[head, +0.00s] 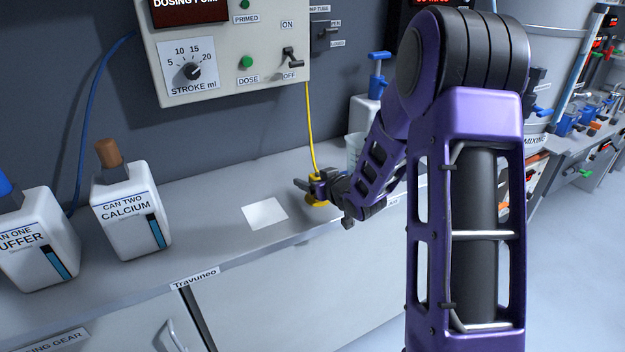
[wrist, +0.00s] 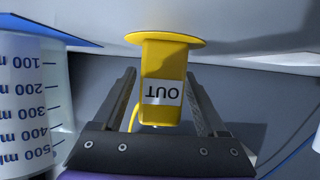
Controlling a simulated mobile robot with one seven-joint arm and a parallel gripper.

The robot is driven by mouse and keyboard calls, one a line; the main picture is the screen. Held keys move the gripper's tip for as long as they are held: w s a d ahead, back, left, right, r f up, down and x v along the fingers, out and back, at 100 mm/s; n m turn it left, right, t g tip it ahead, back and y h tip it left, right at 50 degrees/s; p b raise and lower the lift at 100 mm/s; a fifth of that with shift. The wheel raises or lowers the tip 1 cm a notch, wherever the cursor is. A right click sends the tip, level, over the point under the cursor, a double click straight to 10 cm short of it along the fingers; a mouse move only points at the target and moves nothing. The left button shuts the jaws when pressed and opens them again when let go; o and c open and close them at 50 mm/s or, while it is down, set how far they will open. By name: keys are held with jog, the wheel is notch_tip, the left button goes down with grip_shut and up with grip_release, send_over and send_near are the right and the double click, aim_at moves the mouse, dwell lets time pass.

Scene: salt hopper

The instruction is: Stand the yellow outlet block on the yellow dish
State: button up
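The yellow outlet block (wrist: 164,70), with a white label reading OUT upside down, is in the middle of the wrist view. The round yellow dish (wrist: 163,38) is at the block's foot, toward the counter; the block appears upright on it, with no gap visible. In the head view the dish (head: 317,204) is on the counter, and the block is mostly hidden by my gripper (head: 308,187). In the wrist view my gripper (wrist: 161,78) has one finger on each side of the block. A narrow gap shows at the left finger, so it looks open around the block.
A yellow hose (head: 311,130) runs down from the dosing pump (head: 235,50). A white square (head: 265,213) lies on the counter to the left. The calcium can (head: 130,215) and buffer can (head: 38,240) stand further left. A measuring beaker (wrist: 35,100) is close beside my gripper.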

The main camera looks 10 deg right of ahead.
jog(key=shift+s+r, duration=0.15)
jog(key=shift+r, duration=0.2)
jog(key=p+v, duration=0.1)
jog(key=v, duration=1)
jog(key=shift+s+d, duration=0.1)
jog(key=shift+s, duration=0.25)
